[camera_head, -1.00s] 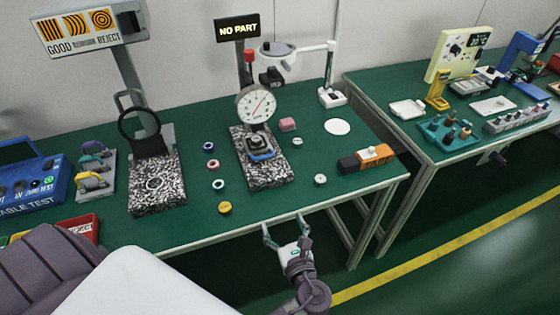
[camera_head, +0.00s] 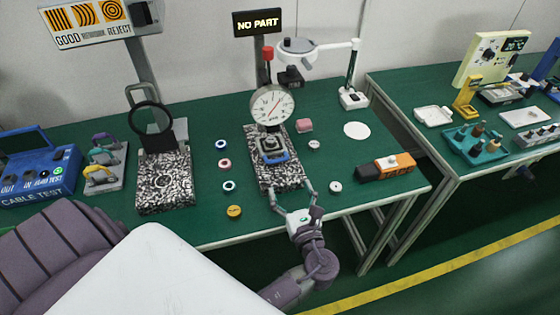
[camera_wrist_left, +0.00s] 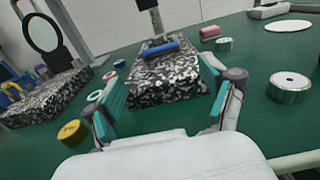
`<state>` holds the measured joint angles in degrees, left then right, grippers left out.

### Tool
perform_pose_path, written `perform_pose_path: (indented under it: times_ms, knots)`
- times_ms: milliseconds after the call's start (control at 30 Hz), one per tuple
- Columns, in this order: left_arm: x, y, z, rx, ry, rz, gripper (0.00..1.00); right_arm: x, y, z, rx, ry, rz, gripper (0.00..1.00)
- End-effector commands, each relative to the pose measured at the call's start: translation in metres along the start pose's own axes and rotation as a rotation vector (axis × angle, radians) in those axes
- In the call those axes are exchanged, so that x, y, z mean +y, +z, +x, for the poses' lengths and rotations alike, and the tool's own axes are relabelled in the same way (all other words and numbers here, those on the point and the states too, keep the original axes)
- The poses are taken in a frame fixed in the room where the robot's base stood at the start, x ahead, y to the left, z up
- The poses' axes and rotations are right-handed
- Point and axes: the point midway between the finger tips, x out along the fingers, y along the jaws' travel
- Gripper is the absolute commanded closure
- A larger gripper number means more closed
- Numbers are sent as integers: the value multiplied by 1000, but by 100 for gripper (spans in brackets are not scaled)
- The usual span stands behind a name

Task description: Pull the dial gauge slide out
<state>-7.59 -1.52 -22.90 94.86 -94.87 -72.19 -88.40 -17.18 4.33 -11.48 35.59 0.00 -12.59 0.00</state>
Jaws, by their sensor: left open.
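The dial gauge (camera_head: 271,104) has a round white face and stands over a speckled granite base (camera_head: 285,180). The slide (camera_head: 275,157), with a blue front edge and a dark block on it, sits on the base below the dial. In the left wrist view the slide's blue bar (camera_wrist_left: 158,50) shows on top of the speckled block (camera_wrist_left: 165,82). My left gripper (camera_head: 290,189) is open and empty at the base's near end, short of the slide. In the left wrist view its fingers (camera_wrist_left: 168,90) stand apart, left and right of the block's near face. My right gripper is not in view.
A yellow disc (camera_head: 234,211) and several small rings lie left of the base. A metal cylinder (camera_head: 335,187) and an orange-black tool (camera_head: 386,167) lie to its right. A magnifier on a second granite plate (camera_head: 165,195) stands further left. A "NO PART" sign (camera_head: 258,22) stands behind.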

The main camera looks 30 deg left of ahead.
Motion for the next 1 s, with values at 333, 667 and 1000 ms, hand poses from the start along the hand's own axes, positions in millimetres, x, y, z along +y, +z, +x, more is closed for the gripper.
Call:
perform_pose_path:
  times_ms: [333,667,1000]
  knots:
    - [0,1,72,-1,1,0,17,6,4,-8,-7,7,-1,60]
    - [0,0,94,2,0,0,17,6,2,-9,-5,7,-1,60]
    - [0,0,94,2,-1,0,37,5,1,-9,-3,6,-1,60]
